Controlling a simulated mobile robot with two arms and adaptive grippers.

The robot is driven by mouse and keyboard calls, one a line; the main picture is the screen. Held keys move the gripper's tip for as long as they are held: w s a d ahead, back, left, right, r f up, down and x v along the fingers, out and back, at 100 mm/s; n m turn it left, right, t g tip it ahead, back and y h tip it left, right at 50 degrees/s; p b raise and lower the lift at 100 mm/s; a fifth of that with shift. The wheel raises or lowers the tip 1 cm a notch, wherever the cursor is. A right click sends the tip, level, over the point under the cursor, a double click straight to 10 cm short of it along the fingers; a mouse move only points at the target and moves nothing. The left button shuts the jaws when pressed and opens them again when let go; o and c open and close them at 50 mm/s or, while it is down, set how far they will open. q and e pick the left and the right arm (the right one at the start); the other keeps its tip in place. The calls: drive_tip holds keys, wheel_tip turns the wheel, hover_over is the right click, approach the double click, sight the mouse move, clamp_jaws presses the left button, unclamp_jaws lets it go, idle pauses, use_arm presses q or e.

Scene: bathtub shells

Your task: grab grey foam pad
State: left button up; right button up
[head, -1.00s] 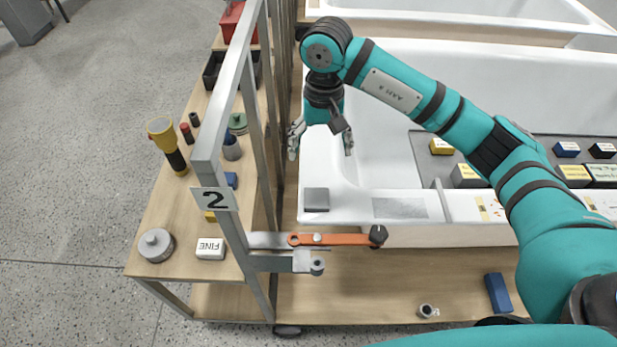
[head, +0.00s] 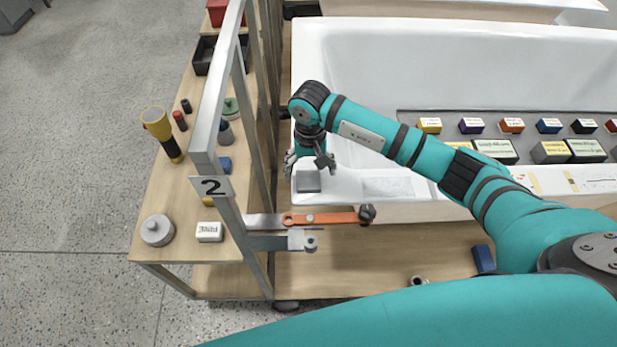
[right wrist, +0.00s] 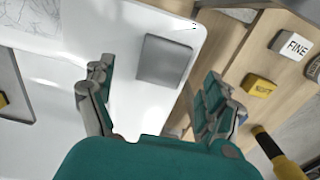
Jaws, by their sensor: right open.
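The grey foam pad (head: 308,181) lies flat on the near left corner of the white bathtub shell's rim (head: 345,190). My right gripper (head: 308,170) is open and points down, just above and behind the pad in the head view. In the right wrist view the pad (right wrist: 165,60) shows whole, ahead of the open fingers (right wrist: 155,95) and between their lines. The fingers look apart from the pad and hold nothing. My left gripper is not in view.
An orange-handled tool (head: 325,218) sticks out in front. A side shelf holds a yellow flashlight (head: 160,132) and a FINE block (head: 209,232). Several coloured blocks lie on a grey mat (head: 405,128).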

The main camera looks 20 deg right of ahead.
sight(309, 179)
drive_tip(key=shift+a+f+p, duration=0.2)
drive_tip(key=shift+f+p, duration=0.15)
drive_tip(key=shift+f, duration=1.45)
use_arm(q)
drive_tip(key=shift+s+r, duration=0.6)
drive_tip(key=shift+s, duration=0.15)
use_arm(e)
drive_tip(key=c, duration=1)
drive_tip(key=shift+o, duration=0.2)
